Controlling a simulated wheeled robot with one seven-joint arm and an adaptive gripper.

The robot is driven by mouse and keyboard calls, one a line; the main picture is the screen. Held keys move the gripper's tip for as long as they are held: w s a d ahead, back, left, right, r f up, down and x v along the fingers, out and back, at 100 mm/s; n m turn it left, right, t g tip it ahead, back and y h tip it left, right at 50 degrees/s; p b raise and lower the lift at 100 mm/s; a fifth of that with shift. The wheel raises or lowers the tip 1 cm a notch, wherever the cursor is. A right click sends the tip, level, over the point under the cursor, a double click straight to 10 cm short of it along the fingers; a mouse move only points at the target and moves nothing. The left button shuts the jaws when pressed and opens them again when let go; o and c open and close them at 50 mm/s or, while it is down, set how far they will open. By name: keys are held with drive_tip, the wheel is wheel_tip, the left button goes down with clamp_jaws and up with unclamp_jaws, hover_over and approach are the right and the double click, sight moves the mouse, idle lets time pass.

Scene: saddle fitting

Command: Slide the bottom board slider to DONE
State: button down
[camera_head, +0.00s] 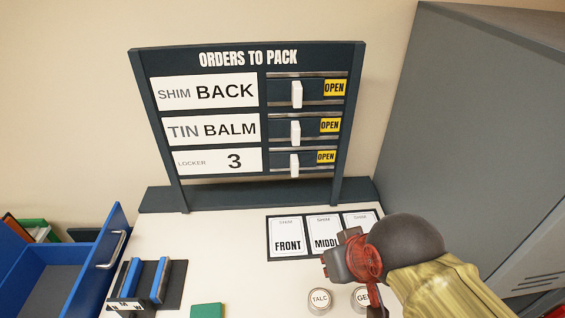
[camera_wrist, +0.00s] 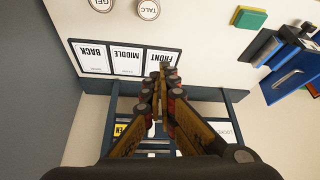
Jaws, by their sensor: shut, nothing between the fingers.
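The orders board (camera_head: 248,57) stands upright at the back of the table, with three slider rows. The bottom slider's white handle (camera_head: 294,166) sits left of middle in its track, and the yellow tag (camera_head: 326,157) to its right reads OPEN. The bottom row's card reads LOCKER 3. My gripper (camera_head: 338,262) is in front of and below the board, to the right of the bottom handle and apart from it, over the shim cards. In the wrist view my gripper (camera_wrist: 163,75) is shut and empty, and its fingers hide part of the board.
The upper two sliders also show OPEN. Shim cards (camera_head: 289,246) lie below the board, with a TALC tin (camera_head: 319,299) nearer. A grey cabinet (camera_head: 470,130) stands on the right. A blue drawer (camera_head: 65,275) and blue-sided holder (camera_head: 145,285) are on the left.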

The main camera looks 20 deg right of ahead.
drive_tip(key=w+a+n+t+y, duration=0.1)
drive_tip(key=w+a+n+t, duration=0.35)
drive_tip(key=w, duration=0.75)
drive_tip(key=w+a+n+t+y, duration=0.1)
drive_tip(key=w+a+n, duration=0.1)
drive_tip(key=w+a, duration=0.7)
drive_tip(key=w+d+f+n+t+h+p, duration=0.1)
drive_tip(key=w+f+n+t+h, duration=0.15)
drive_tip(key=w, duration=0.65)
drive_tip(key=s+d+f+n+t+h, duration=0.1)
drive_tip(key=d+f+n+t+h, duration=0.1)
drive_tip(key=d+f+n+h, duration=0.2)
drive_tip(key=shift+s+f+t+h+p, duration=0.2)
drive_tip(key=shift+t+h+p, duration=0.15)
drive_tip(key=shift+h, duration=1.2)
drive_tip(key=shift+w, duration=0.15)
